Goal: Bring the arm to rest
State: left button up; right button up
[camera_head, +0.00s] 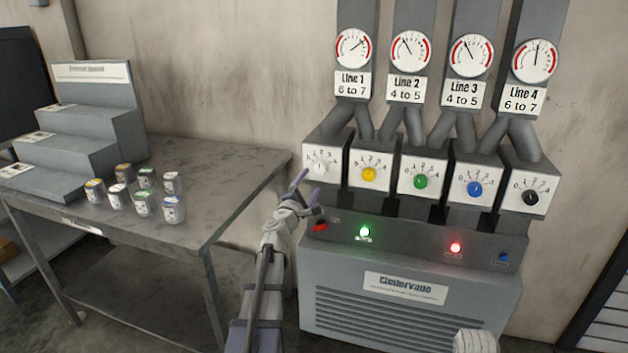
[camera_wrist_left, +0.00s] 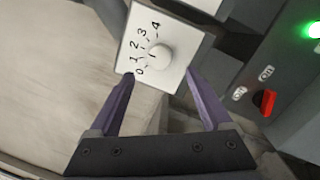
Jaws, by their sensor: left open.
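My left gripper (camera_head: 307,186) is open and empty in front of the leftmost dial box, under Line 1. Its two purple fingers also show in the left wrist view (camera_wrist_left: 160,78), spread apart. The white knob (camera_head: 320,168) of that box lies just beyond the fingertips; in the wrist view the knob (camera_wrist_left: 160,55) is clear of both fingers, on a white plate (camera_wrist_left: 137,58) marked 0 to 4. My right gripper is not in view; a pale piece at the bottom right of the head view seems to be part of my right arm.
Yellow (camera_head: 370,174), green (camera_head: 421,181), blue (camera_head: 474,189) and black (camera_head: 531,198) knobs sit to the right, under gauges. Below is a cabinet (camera_head: 405,316) with lit green and red lamps and a red switch (camera_wrist_left: 268,102). A table (camera_head: 225,185) with several small cans stands left.

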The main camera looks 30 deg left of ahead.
pick_arm(q)
jog(key=shift+s, duration=0.3)
jog(key=shift+d, duration=0.15)
jog(key=d+r+m+g+h+p, duration=0.1)
jog(key=d+m+g+h+p, duration=0.65)
jog(key=d, duration=1.55)
jog(key=s+d+f+m+g+h+p, duration=0.1)
jog(key=s+d+f+m+h+p, duration=0.1)
jog(key=s+d+m, duration=0.35)
jog(key=s+d+f+m+g+h+p, duration=0.1)
jog(key=s+d+m+g+h+p, duration=0.1)
jog(key=d+m, duration=0.65)
jog(key=s+d+f+m+g+y+p, duration=0.35)
jog(key=s+d+g+p, duration=0.45)
jog(key=s, duration=0.5)
jog(key=s+a+r+m+y, duration=0.1)
jog(key=s+m+y, duration=0.1)
jog(key=s+y, duration=0.1)
jog(key=s+a+m+g+y+p, duration=0.1)
jog(key=s+m+y, duration=0.1)
jog(key=s, duration=0.4)
jog(key=shift+s+a+r+y, duration=0.25)
jog(key=shift+a+r+y, duration=0.15)
jog(key=shift+y, duration=0.1)
